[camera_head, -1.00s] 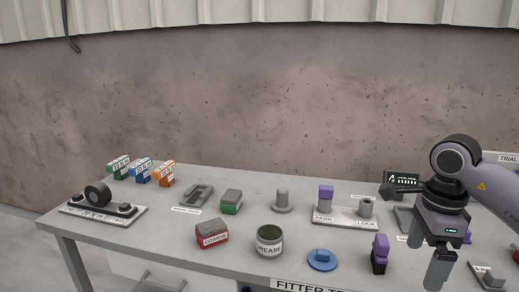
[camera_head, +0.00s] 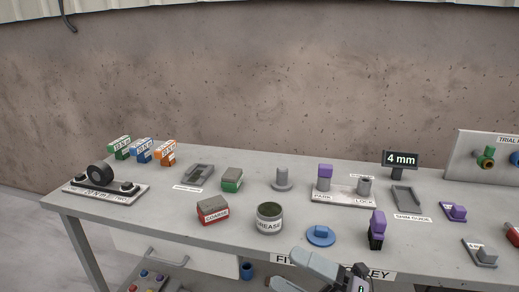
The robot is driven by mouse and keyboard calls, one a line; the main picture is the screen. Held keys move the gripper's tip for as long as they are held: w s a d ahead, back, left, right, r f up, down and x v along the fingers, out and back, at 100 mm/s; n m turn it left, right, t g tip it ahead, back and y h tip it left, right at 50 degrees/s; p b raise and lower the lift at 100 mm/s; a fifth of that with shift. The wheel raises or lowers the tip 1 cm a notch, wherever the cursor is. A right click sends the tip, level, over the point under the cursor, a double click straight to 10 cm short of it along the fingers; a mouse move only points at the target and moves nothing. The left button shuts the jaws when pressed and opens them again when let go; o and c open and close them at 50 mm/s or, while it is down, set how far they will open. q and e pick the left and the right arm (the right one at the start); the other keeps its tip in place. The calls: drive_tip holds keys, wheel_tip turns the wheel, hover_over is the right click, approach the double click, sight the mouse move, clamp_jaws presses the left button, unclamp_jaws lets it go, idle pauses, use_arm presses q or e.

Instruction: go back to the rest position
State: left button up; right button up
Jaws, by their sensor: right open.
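My right gripper (camera_head: 286,268) is at the bottom of the head view, in front of the bench's front edge. Its two grey fingers point left and stand apart, with nothing between them. Part of its dark body is cut off by the lower picture edge. My left gripper is not in view.
The grey bench (camera_head: 130,212) holds a grease tin (camera_head: 269,218), a red coarse block (camera_head: 212,210), a blue disc (camera_head: 320,236) and a purple-topped black piece (camera_head: 376,229) near its front. A park/lock plate (camera_head: 345,197) and a 4 mm sign (camera_head: 401,160) stand farther back.

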drive_tip(key=d+f+m+t+h, duration=0.9)
drive_tip(key=f+m+h, duration=0.35)
drive_tip(key=m, duration=0.85)
drive_tip(key=s+d+f+m+g+h, duration=0.2)
drive_tip(key=s+f+m+g, duration=0.1)
drive_tip(key=s+f+m, duration=0.2)
drive_tip(key=s+d+f+m+g+h, duration=0.3)
drive_tip(key=s+f+m, duration=0.1)
drive_tip(key=s+f, duration=0.4)
wheel_tip(320, 180, down, 2)
drive_tip(key=shift+d+f+m+g, duration=0.2)
drive_tip(key=shift+m+g, duration=0.2)
